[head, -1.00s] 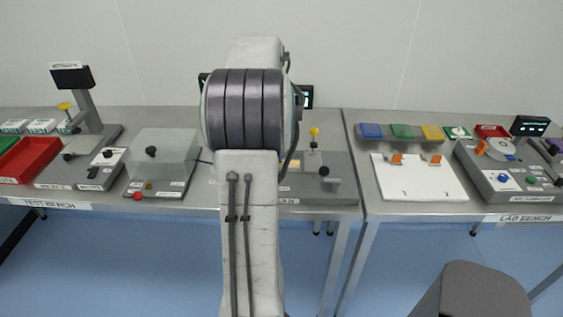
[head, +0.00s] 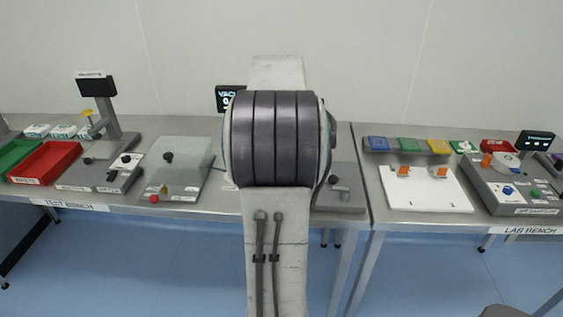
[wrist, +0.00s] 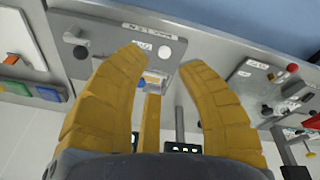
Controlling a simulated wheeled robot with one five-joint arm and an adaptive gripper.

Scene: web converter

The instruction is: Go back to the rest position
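My gripper (wrist: 163,75) shows in the wrist view as yellow fingers spread apart, with nothing between their tips. It hangs over the benches, and the wrist picture is turned upside down. In the head view my arm stands upright in the middle and hides the gripper and part of the test bench (head: 222,202) behind it. A grey device with a black knob (wrist: 80,52) lies beyond the fingers in the wrist view.
The lab bench (head: 400,217) at right holds a white board (head: 430,197), coloured trays and a grey machine (head: 515,195). The test bench holds a clear box (head: 175,165), a stand (head: 105,105) and a red tray (head: 45,162). Blue floor lies in front.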

